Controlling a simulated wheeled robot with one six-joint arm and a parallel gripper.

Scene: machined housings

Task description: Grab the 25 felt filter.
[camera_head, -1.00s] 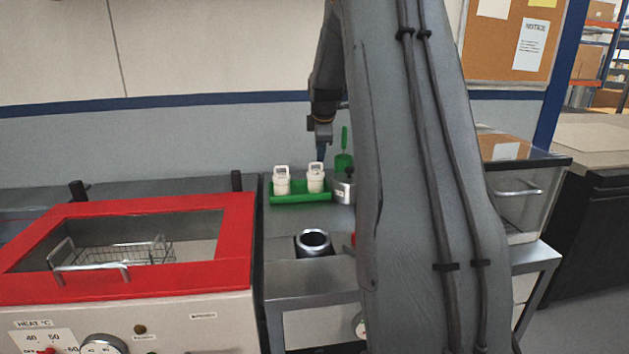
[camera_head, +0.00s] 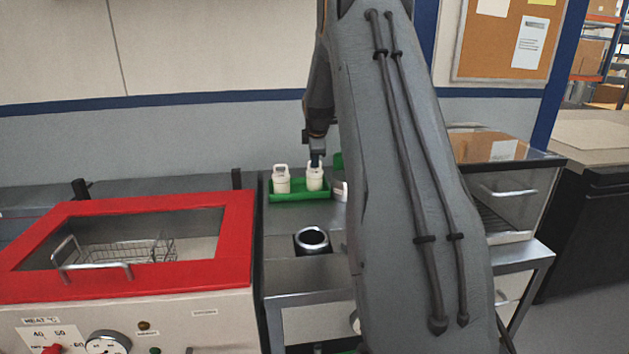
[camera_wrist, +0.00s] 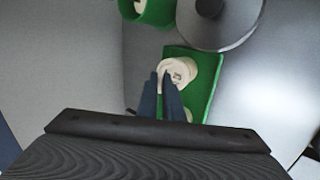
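Two whitish filter-like pieces with loop handles stand upright in a green tray (camera_head: 300,197): a left one (camera_head: 281,180) and a right one (camera_head: 314,178). I cannot read which is the 25 felt filter. My gripper (camera_head: 316,163) points down at the top of the right piece. In the wrist view my two dark blue fingers (camera_wrist: 161,80) are a little apart, beside and partly over a round white top (camera_wrist: 180,70) in the green tray (camera_wrist: 207,75). The other white piece is mostly behind the fingers. I cannot tell whether the fingers touch the handle.
A metal-rimmed round well (camera_head: 312,239) is in the bench in front of the tray. A red-framed heated bath (camera_head: 235,240) with a wire basket (camera_head: 110,255) is at left. A clear-fronted box (camera_head: 510,200) is at right. A grey round lid (camera_wrist: 215,15) and green cup (camera_wrist: 155,10) are near my gripper.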

